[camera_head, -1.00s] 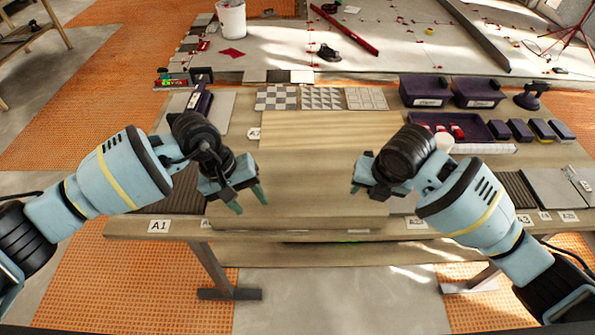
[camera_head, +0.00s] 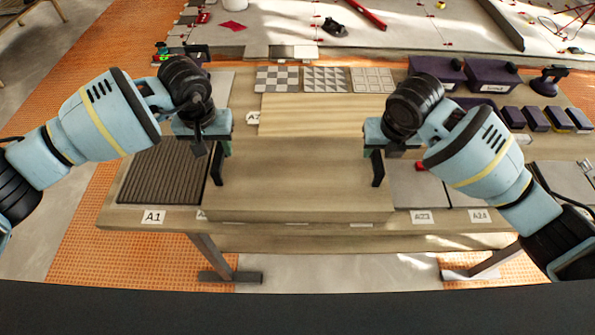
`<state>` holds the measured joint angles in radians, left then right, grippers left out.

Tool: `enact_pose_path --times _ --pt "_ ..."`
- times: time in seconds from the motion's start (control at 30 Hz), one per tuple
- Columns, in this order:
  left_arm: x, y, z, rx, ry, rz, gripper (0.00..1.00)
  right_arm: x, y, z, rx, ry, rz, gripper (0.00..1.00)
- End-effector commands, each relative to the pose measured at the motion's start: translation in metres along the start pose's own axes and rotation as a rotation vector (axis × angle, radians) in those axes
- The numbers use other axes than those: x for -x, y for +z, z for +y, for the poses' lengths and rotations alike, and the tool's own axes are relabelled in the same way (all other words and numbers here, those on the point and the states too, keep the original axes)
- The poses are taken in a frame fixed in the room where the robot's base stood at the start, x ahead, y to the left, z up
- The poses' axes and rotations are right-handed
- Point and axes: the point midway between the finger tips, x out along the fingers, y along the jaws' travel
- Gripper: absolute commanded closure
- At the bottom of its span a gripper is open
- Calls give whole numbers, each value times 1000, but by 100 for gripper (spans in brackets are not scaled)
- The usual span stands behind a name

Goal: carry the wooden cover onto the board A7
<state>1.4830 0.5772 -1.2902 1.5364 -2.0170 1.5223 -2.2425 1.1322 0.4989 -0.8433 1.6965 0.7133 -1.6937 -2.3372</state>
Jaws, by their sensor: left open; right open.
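The wooden cover (camera_head: 298,185) is a wide, plain brown wooden piece at the front middle of the table. Behind it lies a paler wooden board (camera_head: 325,108), with a label (camera_head: 253,118) at its left that seems to read A7. My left gripper (camera_head: 220,168) is open and empty, fingers pointing down by the cover's left edge. My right gripper (camera_head: 373,168) is open and empty, fingers pointing down near the cover's right edge. I cannot tell whether any finger touches the cover. My arms hide parts of the table beside it.
A dark ribbed panel (camera_head: 165,175) lies left of the cover, behind label A1 (camera_head: 153,217). Grey panels (camera_head: 418,188) lie to its right. Patterned tiles (camera_head: 325,79) line the back. Purple bins (camera_head: 437,72) and several purple blocks (camera_head: 536,118) stand at the back right.

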Motion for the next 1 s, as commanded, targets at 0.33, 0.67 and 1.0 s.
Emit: enact_pose_path --times 0.33,0.67,1.0 --pt "-48 1 0 1 0 -2 55 -48 -1 1 -1 1 3 55" --pt "-61 0 1 -1 1 0 55 -61 -1 0 0 0 0 55" --pt "-60 1 0 -1 1 0 77 -60 -1 0 0 0 0 77"
